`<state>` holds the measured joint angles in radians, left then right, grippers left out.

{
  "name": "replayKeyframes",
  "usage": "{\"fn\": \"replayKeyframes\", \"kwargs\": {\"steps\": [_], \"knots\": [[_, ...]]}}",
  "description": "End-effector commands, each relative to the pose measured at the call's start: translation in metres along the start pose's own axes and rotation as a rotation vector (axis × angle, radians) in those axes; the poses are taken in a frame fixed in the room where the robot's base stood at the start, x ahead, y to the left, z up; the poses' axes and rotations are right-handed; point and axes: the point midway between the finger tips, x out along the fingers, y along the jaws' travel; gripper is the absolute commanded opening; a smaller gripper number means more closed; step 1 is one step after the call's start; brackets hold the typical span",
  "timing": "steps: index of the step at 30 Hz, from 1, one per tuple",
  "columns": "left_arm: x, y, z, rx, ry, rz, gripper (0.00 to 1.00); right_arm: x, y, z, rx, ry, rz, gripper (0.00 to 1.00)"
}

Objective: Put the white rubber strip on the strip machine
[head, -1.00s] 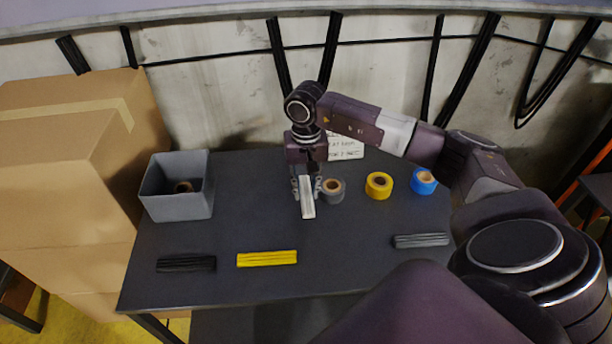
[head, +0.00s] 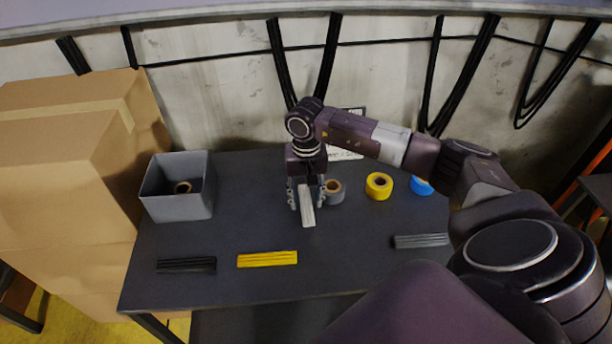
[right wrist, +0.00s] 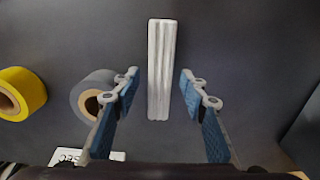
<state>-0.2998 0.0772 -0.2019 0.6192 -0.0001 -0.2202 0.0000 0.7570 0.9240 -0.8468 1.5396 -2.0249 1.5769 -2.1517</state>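The white rubber strip (head: 308,212) shows at the middle of the dark table, below my right gripper (head: 307,196). In the right wrist view the strip (right wrist: 161,70) lies lengthwise between the two fingers of the right gripper (right wrist: 163,86), with a gap on both sides. The gripper is open and touches the strip on neither side. The strip appears to rest on the table; its near end is partly beyond the fingertips. My left gripper is not in view. I see nothing I can identify as the strip machine.
Grey (head: 335,191), yellow (head: 379,186) and blue (head: 421,185) tape rolls stand right of the gripper. Black (head: 186,265), yellow (head: 267,259) and grey (head: 421,241) strips lie near the front. A grey bin (head: 178,206) stands left, beside cardboard boxes (head: 60,170). A white sign stands behind.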

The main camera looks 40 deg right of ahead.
Motion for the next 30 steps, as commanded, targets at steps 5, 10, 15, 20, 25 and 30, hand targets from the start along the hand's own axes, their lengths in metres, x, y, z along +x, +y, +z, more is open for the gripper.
{"fn": "replayKeyframes", "kwargs": {"steps": [5, 10, 15, 20, 25, 30], "knots": [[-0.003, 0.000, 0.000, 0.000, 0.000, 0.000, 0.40, -0.007, 0.000, -0.001, 0.000, 0.002, -0.001, 0.40], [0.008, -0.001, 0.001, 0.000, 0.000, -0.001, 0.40, -0.038, -0.001, -0.002, 0.000, 0.007, -0.002, 0.40], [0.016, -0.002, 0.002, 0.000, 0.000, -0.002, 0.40, -0.076, 0.000, -0.002, 0.000, 0.006, -0.002, 0.40], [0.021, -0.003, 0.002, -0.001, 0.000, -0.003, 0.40, -0.104, -0.001, -0.001, 0.000, 0.004, -0.002, 0.40], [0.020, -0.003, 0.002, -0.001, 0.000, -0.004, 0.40, -0.120, -0.001, -0.001, 0.000, 0.001, -0.001, 0.32], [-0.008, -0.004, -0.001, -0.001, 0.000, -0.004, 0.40, -0.104, -0.003, -0.003, 0.001, -0.010, 0.001, 0.32]]}}
